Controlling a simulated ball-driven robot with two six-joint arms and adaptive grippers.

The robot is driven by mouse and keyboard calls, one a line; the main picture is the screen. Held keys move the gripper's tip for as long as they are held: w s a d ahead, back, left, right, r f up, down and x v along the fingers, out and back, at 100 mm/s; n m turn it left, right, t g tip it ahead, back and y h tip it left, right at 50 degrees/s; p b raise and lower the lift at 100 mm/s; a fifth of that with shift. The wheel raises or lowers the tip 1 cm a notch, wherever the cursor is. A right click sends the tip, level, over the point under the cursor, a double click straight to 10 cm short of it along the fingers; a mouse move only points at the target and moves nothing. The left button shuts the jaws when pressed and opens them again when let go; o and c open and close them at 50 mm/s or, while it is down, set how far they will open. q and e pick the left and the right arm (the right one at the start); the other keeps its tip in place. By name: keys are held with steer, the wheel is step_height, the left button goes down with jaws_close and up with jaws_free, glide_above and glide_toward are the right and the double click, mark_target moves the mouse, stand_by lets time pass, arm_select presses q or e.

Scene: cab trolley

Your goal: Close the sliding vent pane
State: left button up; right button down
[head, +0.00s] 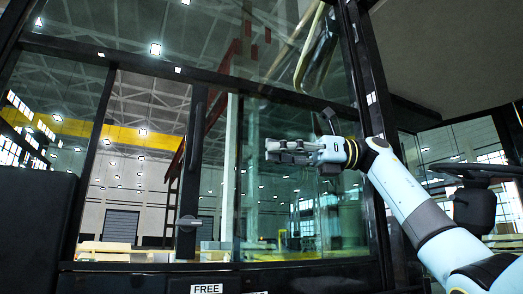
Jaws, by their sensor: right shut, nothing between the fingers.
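The sliding vent pane shows in the lower part of the cab window, with a dark upright stile (198,135) and a small grey latch handle (188,223) low on it. Left of the stile, the view through to the hall is clear and untinted, like an open gap. Greenish glass (300,210) fills the right part of the window; where the panes overlap is hard to tell. My right gripper (271,151) is shut and empty, pointing left in front of this glass, right of the stile and above the latch handle's height. It appears apart from the stile. My left gripper is out of view.
A dark window frame surrounds the panes, with a crossbar (140,66) above and a thick pillar (367,110) at right. A steering wheel (475,170) stands at far right. A dark panel (35,213) stands at lower left. A "FREE" label (206,288) is below the window.

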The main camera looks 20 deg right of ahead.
steer(key=p, duration=0.2)
glide_toward(201, 143)
steer(key=w+a, duration=0.1)
steer(key=x, duration=0.1)
steer(key=p+x, duration=0.1)
steer(key=x, duration=0.3)
steer(key=shift+w+r, duration=0.15)
steer(key=shift+r, duration=0.15)
steer(key=shift+w+a, duration=0.15)
steer(key=shift+a, duration=0.3)
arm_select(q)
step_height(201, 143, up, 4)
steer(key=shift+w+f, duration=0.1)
arm_select(e)
steer(key=shift+f, duration=0.1)
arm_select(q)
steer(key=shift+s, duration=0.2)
